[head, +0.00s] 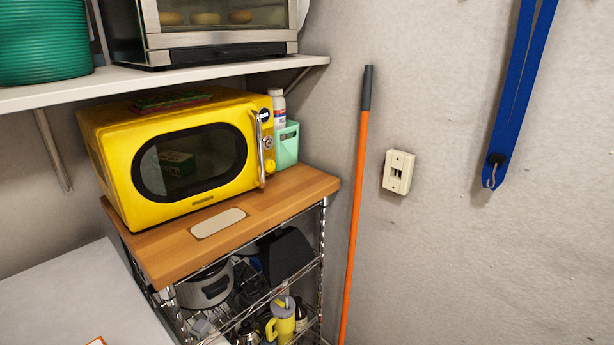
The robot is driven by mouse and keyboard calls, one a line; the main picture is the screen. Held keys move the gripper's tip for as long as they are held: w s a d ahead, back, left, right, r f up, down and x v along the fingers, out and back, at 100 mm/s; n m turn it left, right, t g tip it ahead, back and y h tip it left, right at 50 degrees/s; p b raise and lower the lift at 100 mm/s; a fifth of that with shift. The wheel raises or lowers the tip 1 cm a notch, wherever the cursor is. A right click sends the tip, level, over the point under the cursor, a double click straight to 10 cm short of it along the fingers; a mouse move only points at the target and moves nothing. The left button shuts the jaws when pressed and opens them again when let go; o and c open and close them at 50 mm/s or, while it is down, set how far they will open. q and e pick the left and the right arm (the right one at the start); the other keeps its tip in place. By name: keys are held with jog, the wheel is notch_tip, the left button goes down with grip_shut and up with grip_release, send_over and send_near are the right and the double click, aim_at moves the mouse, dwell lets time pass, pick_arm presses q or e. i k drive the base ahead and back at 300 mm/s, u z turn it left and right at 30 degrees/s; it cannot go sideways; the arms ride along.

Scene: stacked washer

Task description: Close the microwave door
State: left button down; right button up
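The yellow microwave (108,122) stands on the wooden top of a wire cart, below a shelf. Its door (220,186) has a dark oval window (190,163) and a silver vertical handle (260,148) on the right, beside the control knobs. The door looks flush or nearly flush with the front; I cannot tell whether a small gap is there. A dark box-like shape shows dimly through the window. Neither of my grippers is in view.
The white shelf (200,77) above holds a toaster oven (220,38) and a green ribbed container (42,45). A bottle (278,108) and mint holder (287,146) stand right of the microwave. An orange pole (355,215) leans on the wall. A white surface (75,300) is at lower left.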

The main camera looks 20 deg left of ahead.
aim_at(162, 170)
jog(key=z, duration=0.4)
jog(key=i, duration=1.15)
jog(key=u, duration=0.85)
